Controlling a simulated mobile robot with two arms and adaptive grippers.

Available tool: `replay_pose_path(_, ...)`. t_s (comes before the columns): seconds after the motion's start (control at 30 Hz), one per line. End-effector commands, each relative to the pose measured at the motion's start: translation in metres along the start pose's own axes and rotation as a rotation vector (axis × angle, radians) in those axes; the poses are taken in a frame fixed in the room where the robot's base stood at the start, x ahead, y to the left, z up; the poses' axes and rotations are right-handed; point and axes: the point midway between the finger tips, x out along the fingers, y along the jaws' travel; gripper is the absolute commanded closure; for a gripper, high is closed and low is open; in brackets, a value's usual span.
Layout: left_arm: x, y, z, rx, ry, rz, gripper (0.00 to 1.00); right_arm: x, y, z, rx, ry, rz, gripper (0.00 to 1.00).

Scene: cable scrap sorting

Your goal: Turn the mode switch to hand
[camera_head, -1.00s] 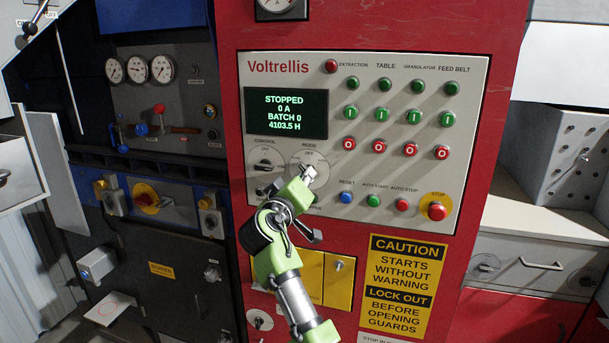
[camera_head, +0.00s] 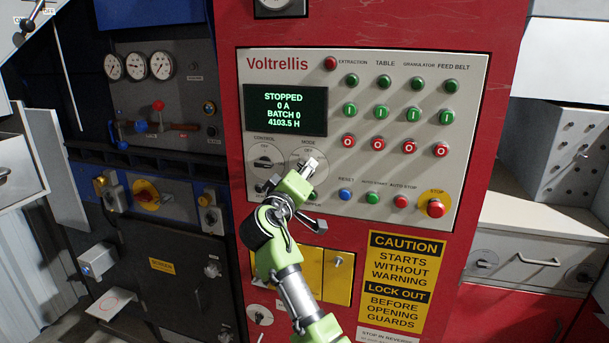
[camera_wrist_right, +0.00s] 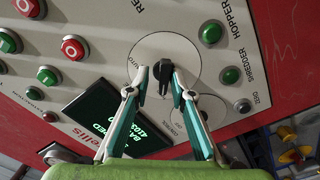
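The mode switch is a black knob on a round pale dial (camera_head: 296,171) on the grey control panel, below the display. In the head view my right gripper (camera_head: 312,163) covers much of the dial and hides the knob. The right wrist view shows the black knob (camera_wrist_right: 163,72) between the two fingertips of my right gripper (camera_wrist_right: 159,76). The fingers are apart, one on each side of the knob, with a small gap on the left. I cannot tell whether the right finger touches it. My left gripper is not in view.
The control knob (camera_head: 263,163) sits close left of the mode dial. A blue reset button (camera_head: 345,196), green and red auto buttons, and the red stop button (camera_head: 436,208) lie to the right. The lit display (camera_head: 286,110) reads STOPPED.

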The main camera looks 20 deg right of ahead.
Motion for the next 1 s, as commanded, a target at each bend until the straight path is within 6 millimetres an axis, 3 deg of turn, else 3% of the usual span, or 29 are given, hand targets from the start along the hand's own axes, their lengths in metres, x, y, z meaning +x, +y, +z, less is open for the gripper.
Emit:
replay_pose_path(0.37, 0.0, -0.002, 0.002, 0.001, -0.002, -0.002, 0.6, -0.003, -0.005, 0.003, -0.001, -0.007, -0.008, 0.73)
replay_pose_path(0.8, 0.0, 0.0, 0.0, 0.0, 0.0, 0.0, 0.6, -0.064, -0.004, 0.002, 0.0, -0.006, -0.008, 0.73)
replay_pose_path(1.0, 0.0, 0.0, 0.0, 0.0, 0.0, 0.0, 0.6, -0.074, -0.003, 0.003, -0.001, -0.006, -0.005, 0.73)
